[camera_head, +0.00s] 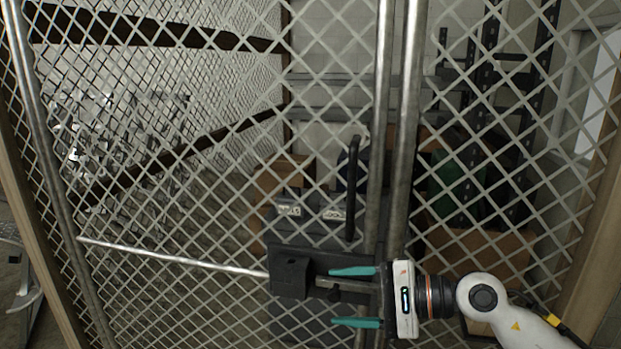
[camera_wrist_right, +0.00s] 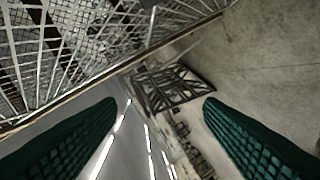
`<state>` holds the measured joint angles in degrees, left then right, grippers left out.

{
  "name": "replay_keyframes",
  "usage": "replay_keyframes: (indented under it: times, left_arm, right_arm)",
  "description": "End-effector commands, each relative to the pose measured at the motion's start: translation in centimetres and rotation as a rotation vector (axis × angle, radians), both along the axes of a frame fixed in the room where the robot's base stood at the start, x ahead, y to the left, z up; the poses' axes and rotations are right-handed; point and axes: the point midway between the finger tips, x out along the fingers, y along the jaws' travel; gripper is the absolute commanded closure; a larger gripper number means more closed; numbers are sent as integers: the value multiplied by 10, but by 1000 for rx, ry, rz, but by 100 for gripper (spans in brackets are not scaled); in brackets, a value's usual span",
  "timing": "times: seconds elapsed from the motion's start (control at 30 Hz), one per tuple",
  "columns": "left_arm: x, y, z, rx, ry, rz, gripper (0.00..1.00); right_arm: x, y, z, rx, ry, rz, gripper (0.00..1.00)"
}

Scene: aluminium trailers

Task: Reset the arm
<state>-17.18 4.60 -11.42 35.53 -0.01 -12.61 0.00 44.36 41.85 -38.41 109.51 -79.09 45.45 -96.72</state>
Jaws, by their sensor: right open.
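My right gripper (camera_head: 355,297) has two teal fingers spread apart, with one finger above the other in the head view. It is in front of a chain-link gate, near the black latch box (camera_head: 291,275) and a short metal bar (camera_head: 345,284) that runs right from it. The bar shows between the fingers, but I cannot tell whether they surround it or are only in front of it. In the wrist view, the right gripper's fingers (camera_wrist_right: 160,135) are wide apart with nothing between their tips. My left gripper is not in view.
The chain-link fence (camera_head: 180,130) fills most of the head view, with upright metal posts (camera_head: 405,120) and a black vertical handle (camera_head: 353,190). Behind it are cardboard boxes (camera_head: 480,250) and dark shelving. A wooden post (camera_head: 600,210) stands at the right.

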Motion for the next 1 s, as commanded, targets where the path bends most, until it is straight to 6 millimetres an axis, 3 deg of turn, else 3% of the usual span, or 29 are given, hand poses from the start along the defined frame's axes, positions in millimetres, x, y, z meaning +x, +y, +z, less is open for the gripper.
replay_keyframes:
  times: [0.03, 0.1, 0.17, 0.27, 0.37, 0.47, 0.57, 0.6, 0.7, 0.8, 1.0]
  left_arm:
    - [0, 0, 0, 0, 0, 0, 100]
    - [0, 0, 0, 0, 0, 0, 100]
    - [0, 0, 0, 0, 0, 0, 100]
    - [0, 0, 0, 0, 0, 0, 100]
    - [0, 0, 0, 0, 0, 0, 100]
    - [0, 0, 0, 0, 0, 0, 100]
    - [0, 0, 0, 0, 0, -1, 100]
    - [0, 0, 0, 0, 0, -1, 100]
    - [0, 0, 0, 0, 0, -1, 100]
    - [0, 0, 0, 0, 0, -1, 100]
    - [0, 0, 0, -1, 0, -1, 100]
  right_arm:
    - [-11, 15, 10, 208, 135, -24, 39]
    - [-17, 21, 28, 495, 339, -69, 39]
    - [-18, 16, 39, 739, 528, -113, 39]
    - [-11, -10, 42, 1143, 861, -192, 39]
    - [-2, -48, 20, 1546, 1194, -286, 39]
    - [-2, -89, -28, 1958, 1508, -399, 39]
    - [-21, -123, -94, 2380, 1771, -542, 39]
    - [-33, -133, -120, -2450, -1781, 581, 39]
    - [-72, -148, -180, -2173, -1462, 574, 39]
    - [-114, -153, -222, -1969, -1207, 569, 39]
    - [-187, -152, -270, -1700, -840, 576, 39]
